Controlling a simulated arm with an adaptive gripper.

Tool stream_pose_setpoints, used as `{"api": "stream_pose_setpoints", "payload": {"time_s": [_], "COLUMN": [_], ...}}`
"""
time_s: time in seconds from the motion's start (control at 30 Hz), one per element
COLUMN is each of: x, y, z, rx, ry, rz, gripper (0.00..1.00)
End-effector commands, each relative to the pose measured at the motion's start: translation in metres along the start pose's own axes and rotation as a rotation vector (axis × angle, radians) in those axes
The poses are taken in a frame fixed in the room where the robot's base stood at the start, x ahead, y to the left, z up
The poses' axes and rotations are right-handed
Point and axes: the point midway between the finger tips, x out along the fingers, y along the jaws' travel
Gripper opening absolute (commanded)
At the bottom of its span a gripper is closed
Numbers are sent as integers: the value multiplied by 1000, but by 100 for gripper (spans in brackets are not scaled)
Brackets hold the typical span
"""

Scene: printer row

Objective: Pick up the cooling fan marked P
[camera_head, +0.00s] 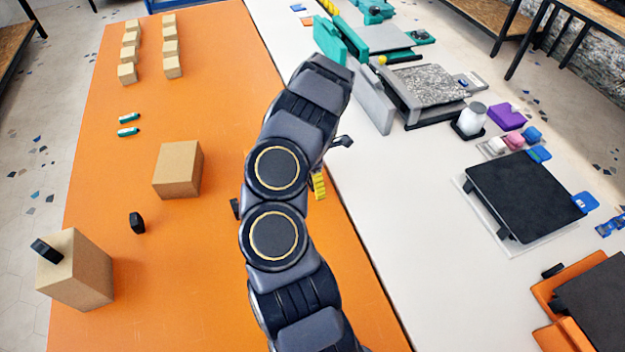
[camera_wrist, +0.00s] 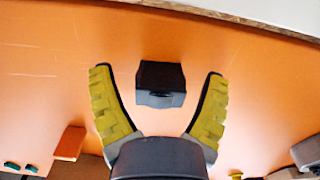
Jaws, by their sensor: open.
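In the wrist view my gripper (camera_wrist: 158,71) is open, with its two yellow ribbed fingers spread wide. A dark, blocky object (camera_wrist: 161,84) lies on the orange surface between the fingers, with a visible gap on both sides. No letter P can be read on it, so I cannot confirm it is the marked cooling fan. In the head view my arm hides most of the gripper and what is below it; only a yellow finger part (camera_head: 319,186) shows. Another small dark object (camera_head: 137,222) stands on the orange table, and one more (camera_head: 46,251) lies on a cardboard box.
The cardboard box (camera_head: 80,275) at lower left and another box (camera_head: 178,170) stand on the orange table (camera_head: 230,80). Several small boxes stand at the far left, with two green items (camera_head: 128,118) nearer. Printers and parts line the white counter (camera_head: 400,190) at right.

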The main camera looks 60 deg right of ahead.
Motion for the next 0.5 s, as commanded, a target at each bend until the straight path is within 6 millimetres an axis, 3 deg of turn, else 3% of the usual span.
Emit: {"api": "stream_pose_setpoints", "payload": {"time_s": [0.07, 0.1, 0.2, 0.5], "x": [0, 0, 0, 0], "y": [0, 0, 0, 0], "z": [0, 0, 0, 0], "rx": [0, 0, 1, 1], "ry": [0, 0, 0, 0], "rz": [0, -1, -1, -1], "gripper": [76, 59, 21, 20]}}
